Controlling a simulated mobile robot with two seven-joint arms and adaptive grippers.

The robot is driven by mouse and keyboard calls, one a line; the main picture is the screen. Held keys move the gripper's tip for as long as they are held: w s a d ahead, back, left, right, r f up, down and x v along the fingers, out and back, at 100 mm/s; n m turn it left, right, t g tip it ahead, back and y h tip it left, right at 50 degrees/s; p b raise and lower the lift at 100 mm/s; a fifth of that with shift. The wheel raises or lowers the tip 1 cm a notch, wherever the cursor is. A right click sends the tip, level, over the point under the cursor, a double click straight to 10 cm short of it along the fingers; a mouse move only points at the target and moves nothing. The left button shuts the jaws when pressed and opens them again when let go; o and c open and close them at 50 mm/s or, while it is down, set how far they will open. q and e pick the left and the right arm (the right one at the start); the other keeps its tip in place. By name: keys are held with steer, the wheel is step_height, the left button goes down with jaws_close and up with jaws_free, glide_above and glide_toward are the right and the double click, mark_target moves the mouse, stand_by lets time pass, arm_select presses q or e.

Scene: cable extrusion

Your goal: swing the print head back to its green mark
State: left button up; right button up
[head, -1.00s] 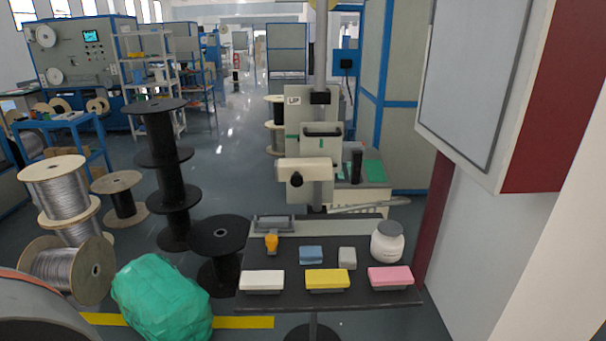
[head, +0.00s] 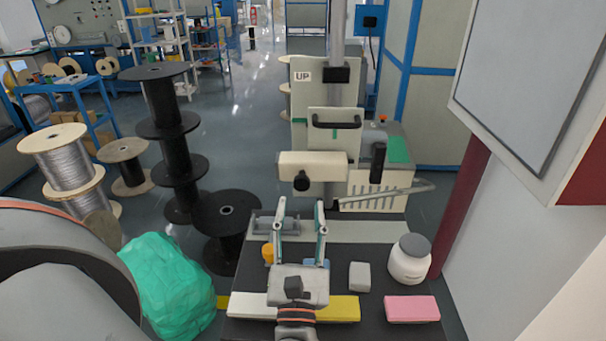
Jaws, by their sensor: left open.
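The print head is on the upright column in the head view, but I cannot tell for certain which part it is. A cream panel with a black handle (head: 336,122) sits on the column, above a cream block (head: 313,164) with a black knob (head: 302,181). A small green mark (head: 309,134) shows by the handle panel's left edge. My left gripper (head: 300,207) is open and empty, its two fingers pointing away from me over the dark table, below and in front of the cream block and apart from the handle. My right gripper is not in view.
On the table are a white block (head: 252,306), a pink block (head: 411,309), a grey block (head: 360,276) and a white jar (head: 409,259). My left gripper partly hides a yellow block (head: 345,308). Black spools (head: 227,215) stand left; a cabinet (head: 520,85) overhangs at right.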

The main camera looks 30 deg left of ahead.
mark_target(302, 187)
arm_select(q)
steer(key=p+x, duration=0.1)
steer(key=x, duration=0.5)
steer(key=shift+s+d+r+p, duration=0.1)
steer(key=shift+r+p, duration=0.05)
steer(key=shift+p, duration=0.25)
steer(key=shift+w+a+r, duration=0.15)
steer(key=shift+w+a, duration=0.2)
steer(key=shift+w, duration=0.2)
steer(key=c, duration=1)
jaws_close()
